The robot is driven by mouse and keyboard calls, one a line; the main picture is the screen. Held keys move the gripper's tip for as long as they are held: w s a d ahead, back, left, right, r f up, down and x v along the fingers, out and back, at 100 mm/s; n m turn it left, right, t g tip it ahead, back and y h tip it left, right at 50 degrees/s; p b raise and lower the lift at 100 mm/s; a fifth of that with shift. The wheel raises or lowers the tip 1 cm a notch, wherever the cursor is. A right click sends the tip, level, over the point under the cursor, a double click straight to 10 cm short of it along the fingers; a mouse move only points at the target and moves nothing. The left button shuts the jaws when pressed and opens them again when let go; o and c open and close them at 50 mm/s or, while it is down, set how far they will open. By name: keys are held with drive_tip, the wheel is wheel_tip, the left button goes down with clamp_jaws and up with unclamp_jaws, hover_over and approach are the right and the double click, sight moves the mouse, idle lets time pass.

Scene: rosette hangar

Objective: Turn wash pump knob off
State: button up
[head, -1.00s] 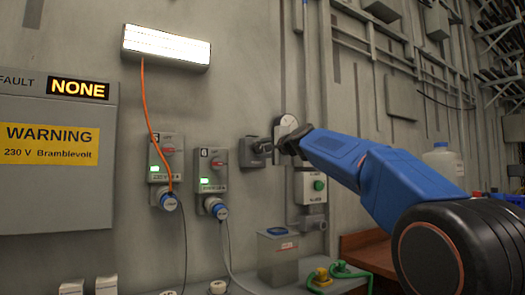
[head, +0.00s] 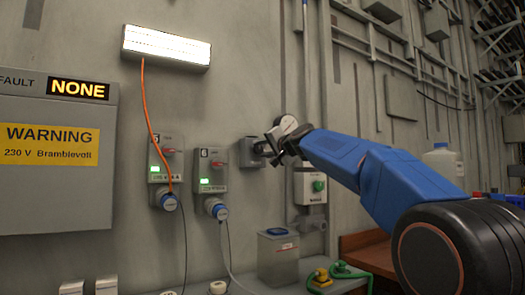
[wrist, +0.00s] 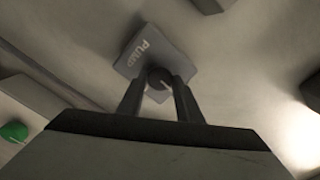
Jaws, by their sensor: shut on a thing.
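The wash pump switch is a grey box (head: 247,152) on the wall, right of the two socket units. In the wrist view its plate (wrist: 145,48) carries the word PUMP. The dark round knob (wrist: 159,78) sits between the fingertips of my gripper (wrist: 160,84). My gripper (head: 274,147) also shows in the head view, against the front of the switch. It is shut on the knob. In the head view my gripper hides the knob.
A box with a green button (head: 318,186) is below right.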

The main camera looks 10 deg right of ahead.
drive_tip(key=shift+f, duration=0.15)
drive_tip(key=o, duration=1)
drive_tip(key=shift+o, duration=0.2)
drive_tip(key=shift+s, duration=0.1)
drive_tip(key=v, duration=1.7)
drive_tip(key=shift+s, duration=0.1)
